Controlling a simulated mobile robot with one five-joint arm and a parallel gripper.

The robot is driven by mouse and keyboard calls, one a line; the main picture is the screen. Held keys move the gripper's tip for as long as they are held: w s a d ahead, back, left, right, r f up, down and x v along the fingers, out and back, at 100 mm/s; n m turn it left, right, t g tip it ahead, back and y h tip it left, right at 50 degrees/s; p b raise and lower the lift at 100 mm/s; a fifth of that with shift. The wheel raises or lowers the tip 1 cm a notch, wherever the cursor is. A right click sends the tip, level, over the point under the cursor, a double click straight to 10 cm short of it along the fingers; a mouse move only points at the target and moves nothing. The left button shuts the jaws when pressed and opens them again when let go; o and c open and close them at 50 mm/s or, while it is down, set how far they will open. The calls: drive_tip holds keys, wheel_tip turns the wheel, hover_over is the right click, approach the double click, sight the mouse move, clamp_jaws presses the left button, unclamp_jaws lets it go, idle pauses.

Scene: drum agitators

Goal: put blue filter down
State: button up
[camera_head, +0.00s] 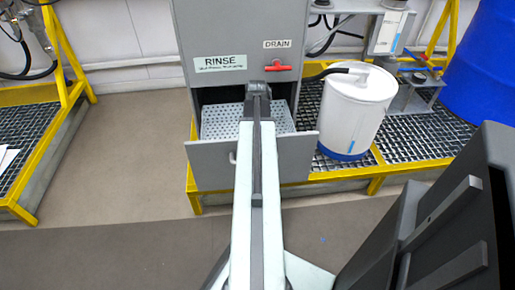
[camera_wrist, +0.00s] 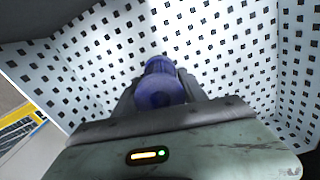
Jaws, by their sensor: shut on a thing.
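My gripper is shut on the blue filter (camera_wrist: 160,90), a short dark blue cylinder seen end-on between the fingers in the wrist view. In that view my gripper (camera_wrist: 158,85) is over the white perforated basket, with perforated walls (camera_wrist: 60,85) around it. In the head view my gripper (camera_head: 257,92) reaches into the grey rinse cabinet (camera_head: 190,60), above its pulled-out drawer (camera_head: 208,165) with a perforated tray (camera_head: 222,122) inside. The filter is hidden there behind my arm. I cannot tell whether the filter touches the tray.
A red drain handle (camera_head: 278,67) sits on the cabinet front, just above and right of my gripper. A white drum (camera_head: 352,110) with a hose stands right of the drawer on grating. A blue barrel (camera_head: 490,65) is far right. Open floor (camera_head: 125,150) lies left.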

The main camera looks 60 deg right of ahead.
drive_tip(key=shift+f, duration=0.2)
drive_tip(key=shift+f, duration=0.2)
drive_tip(key=o, duration=1.5)
wheel_tip(320, 180, up, 13)
drive_tip(key=p, duration=1.2)
drive_tip(key=shift+f+p, duration=0.2)
drive_tip(key=shift+p, duration=0.15)
drive_tip(key=shift+f, duration=0.1)
